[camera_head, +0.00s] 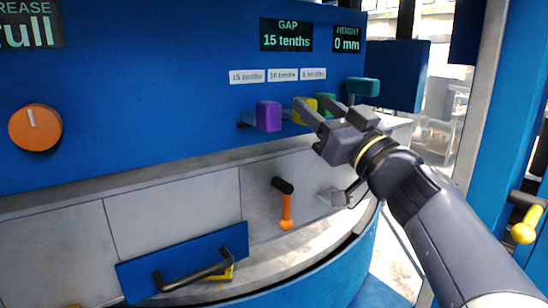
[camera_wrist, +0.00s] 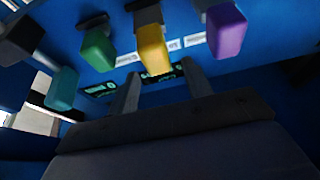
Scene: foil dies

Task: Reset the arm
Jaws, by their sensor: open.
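My gripper (camera_head: 322,108) is open and empty in front of the blue machine panel (camera_head: 160,90). Its fingers point at the row of coloured keys. In the head view a purple key (camera_head: 268,116) stands left of the fingers, and a yellow key (camera_head: 304,106) and a green key (camera_head: 326,103) are partly hidden behind them. A teal key (camera_head: 362,86) sits higher, to the right. In the wrist view the yellow key (camera_wrist: 153,50) lies beyond the two fingers, with the purple key (camera_wrist: 225,32) to its right. I cannot tell whether a finger touches a key.
An orange knob (camera_head: 35,127) is at the panel's left. Displays read GAP 15 tenths (camera_head: 286,35) and HEIGHT 0 mm (camera_head: 347,39). Below are an orange-ended lever (camera_head: 286,208) and a blue plate with a black handle (camera_head: 190,275). A yellow-knobbed lever (camera_head: 526,225) is far right.

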